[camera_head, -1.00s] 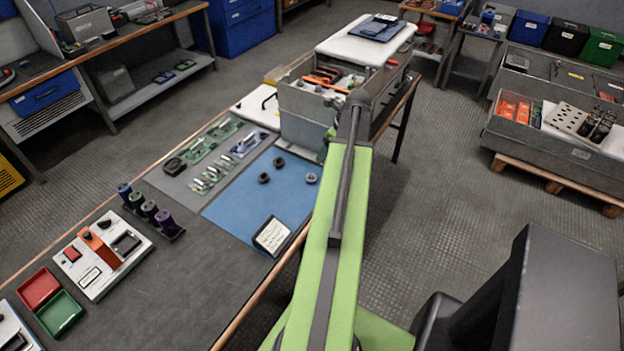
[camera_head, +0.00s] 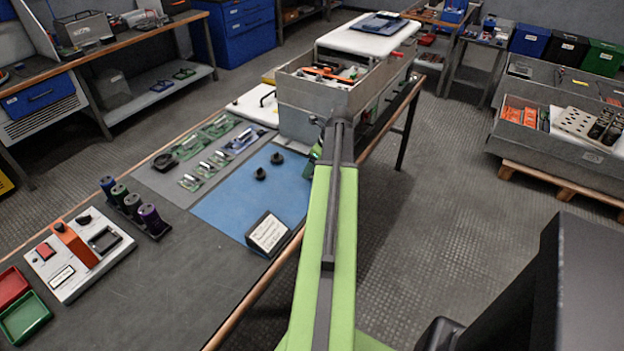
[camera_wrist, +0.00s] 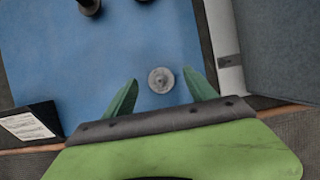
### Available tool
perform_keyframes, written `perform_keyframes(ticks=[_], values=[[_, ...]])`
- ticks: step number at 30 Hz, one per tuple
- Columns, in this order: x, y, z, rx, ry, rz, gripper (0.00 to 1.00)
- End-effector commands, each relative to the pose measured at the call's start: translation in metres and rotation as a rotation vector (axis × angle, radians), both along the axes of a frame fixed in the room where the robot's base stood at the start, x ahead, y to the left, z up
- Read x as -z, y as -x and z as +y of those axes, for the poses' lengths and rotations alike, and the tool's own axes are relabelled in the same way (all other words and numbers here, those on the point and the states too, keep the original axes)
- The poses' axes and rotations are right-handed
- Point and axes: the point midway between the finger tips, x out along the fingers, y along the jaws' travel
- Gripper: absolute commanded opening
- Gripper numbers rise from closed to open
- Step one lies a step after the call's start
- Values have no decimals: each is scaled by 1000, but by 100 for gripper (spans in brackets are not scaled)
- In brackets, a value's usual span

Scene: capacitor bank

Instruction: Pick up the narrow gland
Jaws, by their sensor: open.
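Three glands are on the blue mat (camera_head: 225,205). In the wrist view, one round grey gland (camera_wrist: 161,79) with a small centre stub lies between and just beyond my green fingertips. Two darker glands (camera_wrist: 89,4) (camera_wrist: 144,1) are cut off at the top edge. In the head view, two dark glands (camera_head: 277,158) (camera_head: 260,173) stand on the mat. The third is hidden by my arm. I cannot tell for certain which is the narrow one. My gripper (camera_wrist: 160,76) is open and empty over the mat, also partly visible in the head view (camera_head: 313,157).
A sign block (camera_head: 268,233) stands on the mat's front edge. A grey crate of parts (camera_head: 315,100) stands behind the mat. Much of the mat is clear.

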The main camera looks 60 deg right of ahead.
Motion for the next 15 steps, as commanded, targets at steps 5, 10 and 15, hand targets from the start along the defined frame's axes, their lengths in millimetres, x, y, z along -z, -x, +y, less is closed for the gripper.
perform_keyframes(ticks=[5, 10, 15], values=[[19, -7, 0, -1, 0, 0, 65], [16, -7, 0, 0, 0, 0, 63], [16, -6, 0, 0, 0, 0, 40]])
